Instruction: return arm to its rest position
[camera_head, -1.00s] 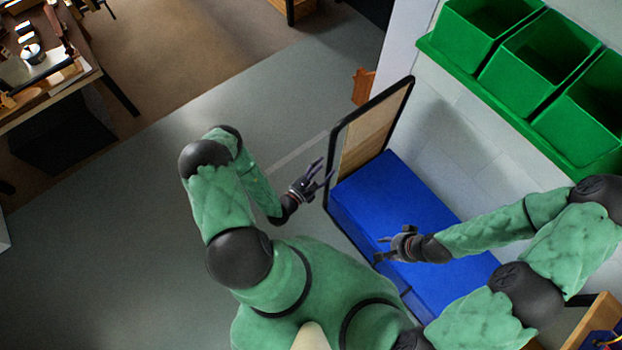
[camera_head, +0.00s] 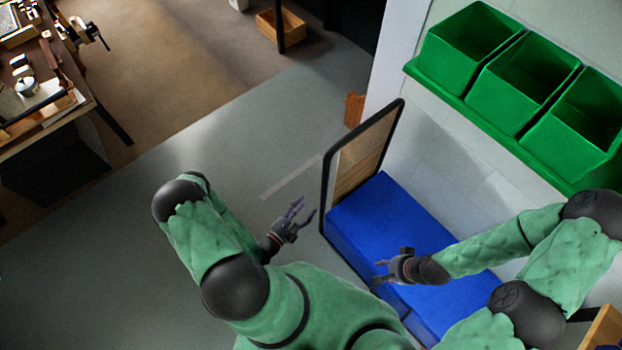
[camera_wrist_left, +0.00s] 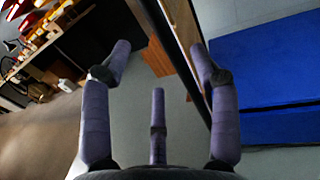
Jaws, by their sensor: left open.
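My left gripper (camera_head: 300,214) is open and empty. It hangs over the grey floor, left of the black-framed panel. Its spread purple fingers also show in the left wrist view (camera_wrist_left: 158,88), with nothing between them. My left arm is bent, its elbow out to the left. My right gripper (camera_head: 380,274) is in front of the blue box (camera_head: 375,222), with its fingers apart and nothing visible between them.
The black-framed panel (camera_head: 325,190) stands upright at the blue box's left end. Green bins (camera_head: 520,80) line the wall at upper right. A cluttered workbench (camera_head: 85,105) stands at far left. A wooden crate (camera_head: 290,28) is at the back. The floor (camera_head: 110,240) at left is clear.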

